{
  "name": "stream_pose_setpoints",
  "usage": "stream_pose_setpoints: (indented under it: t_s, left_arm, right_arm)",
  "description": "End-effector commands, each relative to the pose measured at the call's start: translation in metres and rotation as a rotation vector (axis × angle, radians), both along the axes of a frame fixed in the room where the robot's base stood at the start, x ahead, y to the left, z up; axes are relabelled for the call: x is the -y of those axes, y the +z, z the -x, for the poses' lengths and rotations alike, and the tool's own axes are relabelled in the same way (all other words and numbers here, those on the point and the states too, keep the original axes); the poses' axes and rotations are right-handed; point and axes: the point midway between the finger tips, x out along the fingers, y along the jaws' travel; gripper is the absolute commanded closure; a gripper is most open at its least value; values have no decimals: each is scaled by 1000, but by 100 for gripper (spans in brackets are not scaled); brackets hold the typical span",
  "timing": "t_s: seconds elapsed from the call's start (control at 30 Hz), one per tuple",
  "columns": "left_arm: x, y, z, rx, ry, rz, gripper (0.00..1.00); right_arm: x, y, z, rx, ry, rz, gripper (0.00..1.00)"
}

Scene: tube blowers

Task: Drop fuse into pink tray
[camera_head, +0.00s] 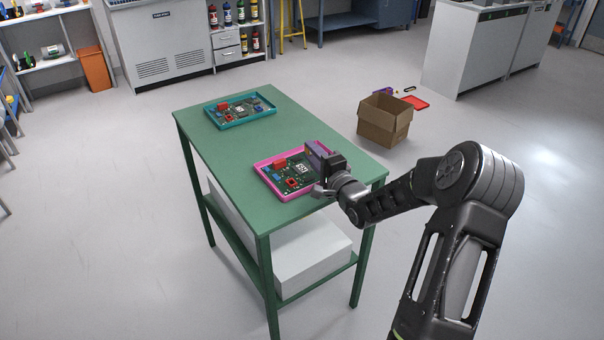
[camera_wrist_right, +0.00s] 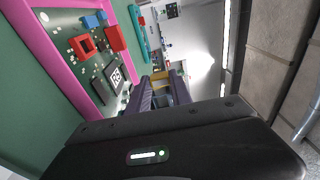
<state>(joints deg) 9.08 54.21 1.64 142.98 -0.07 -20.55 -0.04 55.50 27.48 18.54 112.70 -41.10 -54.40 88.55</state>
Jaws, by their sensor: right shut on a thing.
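The pink tray (camera_head: 287,199) lies on the near end of the green table and holds a dark circuit board with red and blue parts. Its pink rim (camera_wrist_right: 48,52) also shows at the left of the right wrist view. My right gripper (camera_head: 316,155) is above the tray's right side. In the right wrist view its purplish fingers (camera_wrist_right: 164,90) are shut on a small yellowish piece, seemingly the fuse (camera_wrist_right: 182,92), beside the board. The fuse is mostly hidden by the fingers, and the head view does not show it. My left gripper is not in view.
A teal tray (camera_head: 228,125) with another board lies at the far end of the green table (camera_head: 222,160). A cardboard box (camera_head: 383,122) stands on the floor to the right, near a red flat tray (camera_head: 415,103). The table's middle between the trays is clear.

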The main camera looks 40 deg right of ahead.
Motion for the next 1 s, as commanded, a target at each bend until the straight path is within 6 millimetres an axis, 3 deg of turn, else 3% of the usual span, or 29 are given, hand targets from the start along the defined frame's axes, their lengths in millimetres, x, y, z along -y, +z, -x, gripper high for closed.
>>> stream_pose_setpoints:
  t_s: [0.13, 0.17, 0.43, 0.77, 1.0]
  left_arm:
    - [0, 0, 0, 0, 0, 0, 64]
    - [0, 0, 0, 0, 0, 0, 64]
    - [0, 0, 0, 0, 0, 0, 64]
    - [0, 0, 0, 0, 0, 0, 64]
    - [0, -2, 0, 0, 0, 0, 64]
  right_arm:
    - [0, 0, 0, 0, 0, 0, 100]
    - [0, 0, 0, 0, 0, 0, 72]
    - [0, 0, 0, 0, 0, 0, 50]
    - [0, 0, 2, -1, 0, 0, 49]
    - [-3, 0, 30, -2, -2, 2, 49]
